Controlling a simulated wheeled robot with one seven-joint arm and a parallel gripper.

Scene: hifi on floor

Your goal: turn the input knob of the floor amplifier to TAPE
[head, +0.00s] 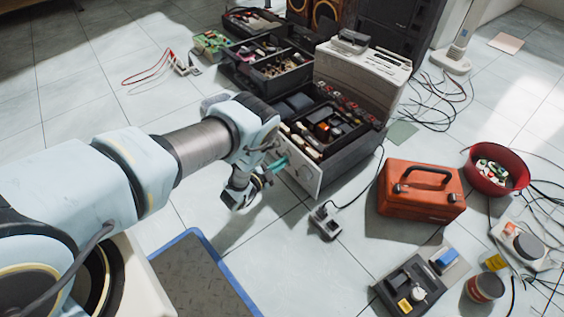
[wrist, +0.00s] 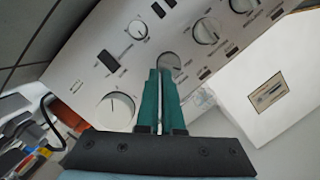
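The floor amplifier's pale front panel (head: 306,176) faces my arm in the head view. In the wrist view the panel (wrist: 85,70) is tilted and carries several round silver knobs with small print too blurred to read. One knob (wrist: 171,62) lies right at my fingertips and is partly hidden by them. Which knob is the input knob, and where TAPE is, I cannot read. My gripper (head: 277,164) has teal fingers pointing at the panel. In the wrist view the fingers (wrist: 162,72) are close together with a narrow gap; whether they touch the knob I cannot tell.
A red bowl (head: 496,170) and loose cables lie farther right. A blue-edged mat (head: 205,275) is in front. Open tile floor lies at the left.

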